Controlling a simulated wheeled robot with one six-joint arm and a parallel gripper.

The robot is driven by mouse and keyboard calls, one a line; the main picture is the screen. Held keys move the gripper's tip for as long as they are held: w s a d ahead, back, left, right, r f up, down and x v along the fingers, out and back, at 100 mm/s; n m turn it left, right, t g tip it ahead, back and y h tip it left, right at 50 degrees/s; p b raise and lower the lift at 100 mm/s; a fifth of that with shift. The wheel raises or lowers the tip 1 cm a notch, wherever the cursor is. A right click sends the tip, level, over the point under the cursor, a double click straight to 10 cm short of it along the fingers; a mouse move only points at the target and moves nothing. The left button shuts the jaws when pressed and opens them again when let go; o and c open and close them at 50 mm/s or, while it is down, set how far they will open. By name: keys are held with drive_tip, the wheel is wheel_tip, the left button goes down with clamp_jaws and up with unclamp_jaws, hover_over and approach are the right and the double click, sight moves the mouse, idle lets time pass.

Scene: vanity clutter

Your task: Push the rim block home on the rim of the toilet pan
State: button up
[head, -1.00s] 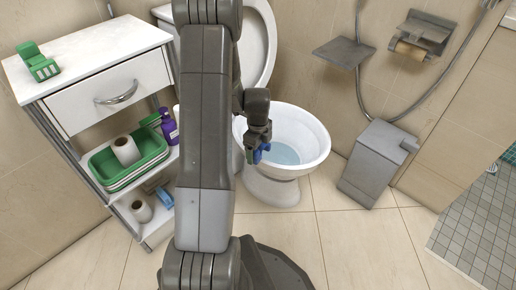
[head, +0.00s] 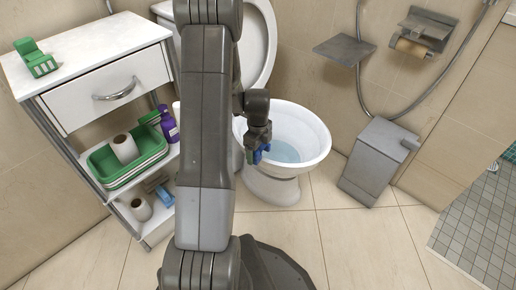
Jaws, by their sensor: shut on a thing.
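The toilet pan (head: 322,143) is white, with its lid (head: 262,45) raised behind it and blue water (head: 287,151) inside. My gripper (head: 257,154) is over the left part of the pan. It is shut on a small blue thing, which I take for the rim block (head: 265,148). My jaws cover part of the block. From this view I cannot tell whether the block touches the rim. My arm hides the left side of the toilet.
A white trolley (head: 100,60) at left carries a green object (head: 36,57) on top, and a green tray (head: 105,172), a purple bottle (head: 168,124) and paper rolls below. A grey bin (head: 376,162) stands right of the pan. The floor in front is clear.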

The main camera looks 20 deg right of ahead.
drive_tip(key=shift+f+b, duration=0.95)
drive_tip(key=shift+f, duration=0.6)
drive_tip(key=o, duration=0.9)
drive_tip(key=shift+c, duration=0.2)
wheel_tip(320, 180, up, 14)
drive_tip(key=p, duration=0.5)
drive_tip(key=shift+f, duration=0.15)
wheel_tip(320, 180, down, 14)
drive_tip(key=b, duration=0.5)
drive_tip(key=shift+r, duration=0.45)
